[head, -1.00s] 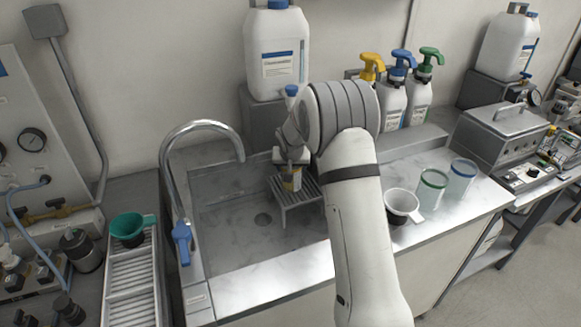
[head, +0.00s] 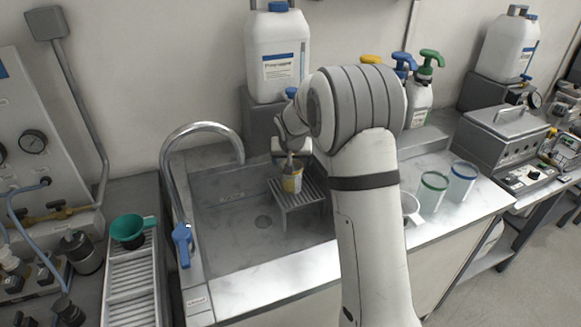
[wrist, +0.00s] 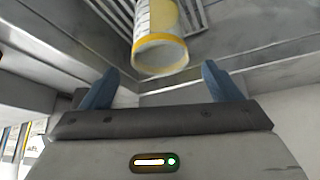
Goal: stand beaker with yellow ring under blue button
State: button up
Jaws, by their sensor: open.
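The beaker with the yellow ring (head: 292,183) stands upright on a slatted metal stand (head: 298,201) in the sink. It also shows in the wrist view (wrist: 161,50), just beyond my fingertips. A blue button (head: 291,93) shows above it, at the front of the box under a white canister; my arm partly covers this area. My gripper (head: 290,160) is close to the beaker, its tips partly hidden in the head view. In the wrist view my gripper (wrist: 160,85) has its two blue fingers wide apart with nothing between them.
A curved faucet (head: 200,128) rises left of the sink. Beakers with a green ring (head: 433,192) and a blue ring (head: 462,183) stand on the right counter. Pump bottles (head: 418,100) stand behind my arm. A teal funnel (head: 127,228) is at left.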

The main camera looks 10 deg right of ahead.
jog(key=s+d+r+g, duration=0.1)
jog(key=s+r, duration=0.4)
jog(key=s, duration=0.5)
jog(key=s+r, duration=0.5)
jog(key=s, duration=0.4)
jog(key=s+f+n+g+y, duration=0.1)
jog(key=s+n+g, duration=0.1)
jog(key=s, duration=1.9)
jog(key=shift+s+a+f, duration=0.2)
jog(key=shift+a+f, duration=0.1)
jog(key=shift+a, duration=0.15)
jog(key=p+v, duration=0.2)
jog(key=v, duration=0.1)
jog(key=shift+w+r+p, duration=0.15)
jog(key=shift+w+p, duration=0.2)
jog(key=shift+p, duration=0.05)
